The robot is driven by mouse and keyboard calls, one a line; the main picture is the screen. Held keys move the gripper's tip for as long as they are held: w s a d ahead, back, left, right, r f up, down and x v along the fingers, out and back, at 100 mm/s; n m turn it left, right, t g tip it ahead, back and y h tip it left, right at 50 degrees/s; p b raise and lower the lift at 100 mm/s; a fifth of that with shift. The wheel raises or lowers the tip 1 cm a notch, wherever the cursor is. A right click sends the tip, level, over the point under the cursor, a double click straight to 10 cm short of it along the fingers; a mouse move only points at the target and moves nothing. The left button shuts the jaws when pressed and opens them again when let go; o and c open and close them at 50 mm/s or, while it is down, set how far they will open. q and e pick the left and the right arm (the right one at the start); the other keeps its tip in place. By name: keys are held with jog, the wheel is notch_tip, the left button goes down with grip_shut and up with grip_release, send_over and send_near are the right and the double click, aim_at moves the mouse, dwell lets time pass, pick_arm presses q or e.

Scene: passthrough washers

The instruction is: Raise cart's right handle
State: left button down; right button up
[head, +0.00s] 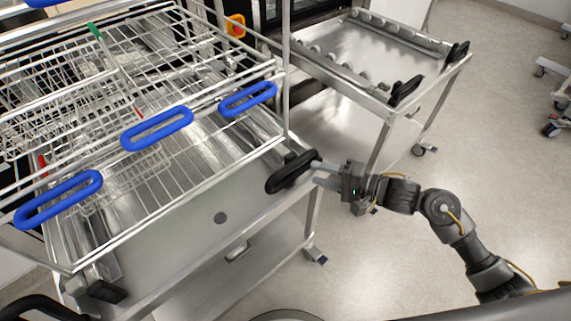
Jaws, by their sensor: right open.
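The near steel cart (190,232) fills the left and middle of the head view and carries a wire rack. Its right handle is a black loop (290,172) at the right end of the cart's front edge, tilted up to the right. My right gripper (318,172) comes in from the right, with its fingers open right beside the outer end of this handle. I cannot tell whether the fingers touch it. A black handle (40,308) shows at the lower left, partly cut off by the frame. My left gripper is not in view.
The wire rack (150,190) has blue handles (158,128) along its front. A second steel cart (375,60) with black handles (405,90) stands behind at the right. The floor (500,150) at the right is mostly clear, with wheeled legs (556,125) at the far edge.

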aim_at(294, 169)
jog(key=x, duration=1.1)
jog(key=shift+s+r, duration=0.15)
jog(key=shift+r, duration=0.05)
grip_shut()
